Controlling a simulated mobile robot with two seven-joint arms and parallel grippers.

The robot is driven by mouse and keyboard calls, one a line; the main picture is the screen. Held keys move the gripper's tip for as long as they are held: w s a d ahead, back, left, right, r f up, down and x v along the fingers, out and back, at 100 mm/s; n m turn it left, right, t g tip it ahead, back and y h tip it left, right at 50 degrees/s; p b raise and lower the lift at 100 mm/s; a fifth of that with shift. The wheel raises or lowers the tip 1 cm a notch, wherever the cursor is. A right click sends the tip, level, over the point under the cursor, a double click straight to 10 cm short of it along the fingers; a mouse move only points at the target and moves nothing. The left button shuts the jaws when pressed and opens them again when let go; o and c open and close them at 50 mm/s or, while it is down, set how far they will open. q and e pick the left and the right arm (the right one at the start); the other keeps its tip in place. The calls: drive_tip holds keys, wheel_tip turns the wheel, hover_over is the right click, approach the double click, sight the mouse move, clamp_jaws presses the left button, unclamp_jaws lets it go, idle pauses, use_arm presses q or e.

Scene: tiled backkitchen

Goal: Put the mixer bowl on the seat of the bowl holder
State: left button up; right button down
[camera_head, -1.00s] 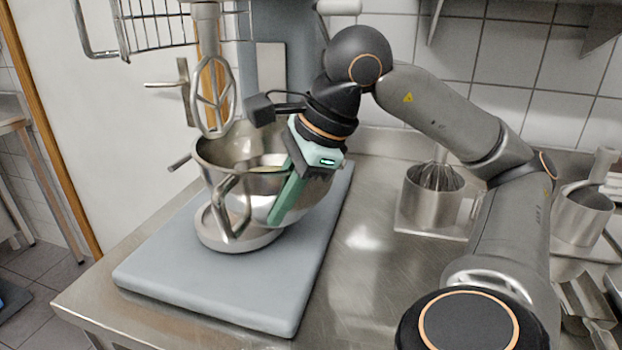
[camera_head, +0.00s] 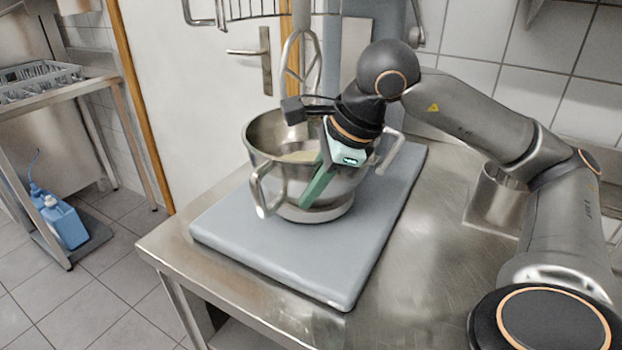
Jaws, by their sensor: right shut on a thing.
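The mixer bowl (camera_head: 272,157) is shiny steel with side handles and pale contents inside. It looks nearly upright. Beneath it is a round, ring-like base (camera_head: 322,213), which looks like the seat of the bowl holder, on the grey mixer foot (camera_head: 290,262). I cannot tell whether the bowl touches the seat all round. My right gripper (camera_head: 320,184), with green fingers, is shut on the bowl at its near right rim and hides part of that wall. My left gripper is not in view.
The mixer's beater (camera_head: 300,58) hangs above the bowl's back. A steel container (camera_head: 497,196) stands to the right, partly behind my arm. The steel counter (camera_head: 415,240) is clear between it and the mixer foot. A blue canister (camera_head: 66,222) stands by the left rack.

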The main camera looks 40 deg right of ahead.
drive_tip(key=c, duration=1.3)
unclamp_jaws()
drive_tip(key=o, duration=0.4)
